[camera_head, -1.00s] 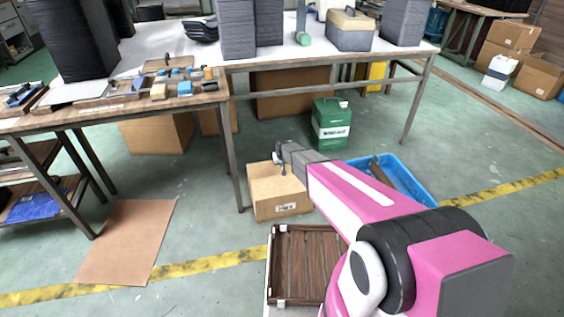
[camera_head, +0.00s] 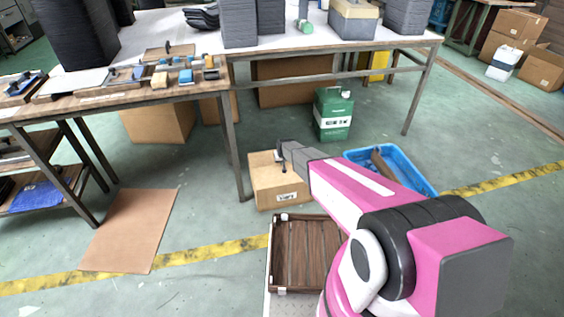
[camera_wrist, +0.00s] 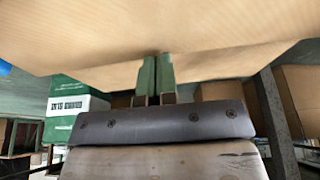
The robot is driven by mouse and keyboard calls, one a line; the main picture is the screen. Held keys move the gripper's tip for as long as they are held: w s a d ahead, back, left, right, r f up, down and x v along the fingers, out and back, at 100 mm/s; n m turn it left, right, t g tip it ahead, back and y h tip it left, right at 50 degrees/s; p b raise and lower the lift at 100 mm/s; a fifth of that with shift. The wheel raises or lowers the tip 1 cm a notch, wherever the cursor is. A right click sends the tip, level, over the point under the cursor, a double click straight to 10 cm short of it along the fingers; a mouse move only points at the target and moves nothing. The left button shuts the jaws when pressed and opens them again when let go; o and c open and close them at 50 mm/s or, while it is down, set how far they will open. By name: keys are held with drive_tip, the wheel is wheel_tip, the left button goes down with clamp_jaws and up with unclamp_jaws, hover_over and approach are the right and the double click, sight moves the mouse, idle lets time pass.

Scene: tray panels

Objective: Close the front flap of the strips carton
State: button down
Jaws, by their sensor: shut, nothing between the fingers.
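The strips carton (camera_head: 286,188) is a small brown cardboard box on the floor, with a white label on its front face. My gripper (camera_head: 281,160) is over the carton's top in the head view, and my arm hides part of the carton's right side. I cannot make out the front flap's edge or angle there. In the wrist view a broad cardboard surface (camera_wrist: 90,30) fills the upper part. My gripper (camera_wrist: 156,62) is shut and empty, its fingertips at the lower edge of that surface. I cannot tell whether they touch it.
A green canister (camera_head: 333,115) stands behind the carton. A blue crate (camera_head: 408,166) is to the right, partly behind my arm. A dark slatted wooden tray (camera_head: 306,255) is in front. Worktables (camera_head: 150,98) stand behind. A flat cardboard sheet (camera_head: 130,230) lies on the floor at left.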

drive_tip(key=shift+x, duration=1.3)
drive_tip(key=shift+w+v, duration=0.2)
drive_tip(key=shift+v, duration=0.8)
drive_tip(key=w+a+r+v, duration=0.1)
drive_tip(key=w+v, duration=0.1)
drive_tip(key=v, duration=1.1)
drive_tip(key=shift+w, duration=0.15)
drive_tip(key=s+d+r+m+g, duration=0.1)
drive_tip(key=s+d+r, duration=0.5)
drive_tip(key=s, duration=0.5)
drive_tip(key=s+d+r+m+g, duration=0.1)
drive_tip(key=s+d+r, duration=0.5)
drive_tip(key=s+d, duration=0.3)
drive_tip(key=s+d+r+m+g+h, duration=0.1)
drive_tip(key=s+d+r, duration=0.6)
drive_tip(key=s, duration=0.5)
drive_tip(key=shift+s+d+g, duration=0.25)
drive_tip(key=shift+s+g, duration=0.1)
drive_tip(key=shift+g, duration=0.05)
